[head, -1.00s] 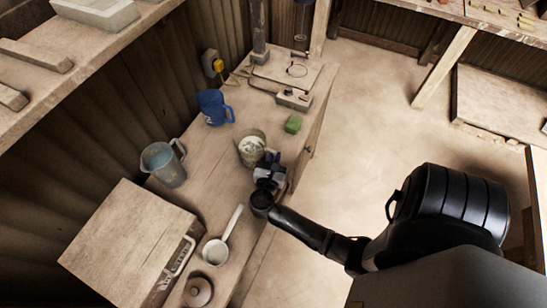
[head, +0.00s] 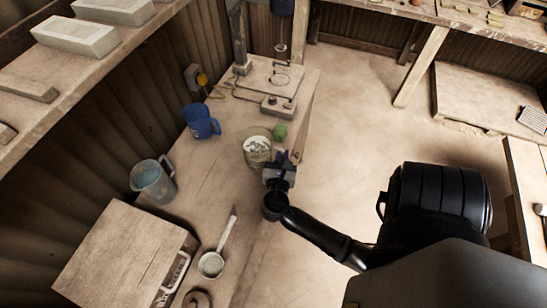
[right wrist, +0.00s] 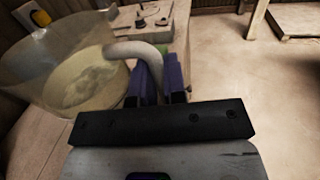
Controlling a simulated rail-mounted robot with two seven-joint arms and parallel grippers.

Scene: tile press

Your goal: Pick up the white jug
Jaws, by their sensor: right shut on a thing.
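The white jug (head: 256,151) is see-through with whitish contents, and stays roughly upright over the right side of the bench (head: 222,180). In the right wrist view the jug (right wrist: 75,80) fills the left, its pale curved handle (right wrist: 140,50) running between my fingers. My right gripper (head: 279,174) is shut on this handle, on the near right side of the jug; its purple-sided fingers also show in the right wrist view (right wrist: 160,75). The jug seems raised off the bench, but its base is hard to see. My left gripper is not in view.
A green block (head: 280,131) is just behind the jug, and a device with cables (head: 278,107) lies beyond. Open floor lies right.

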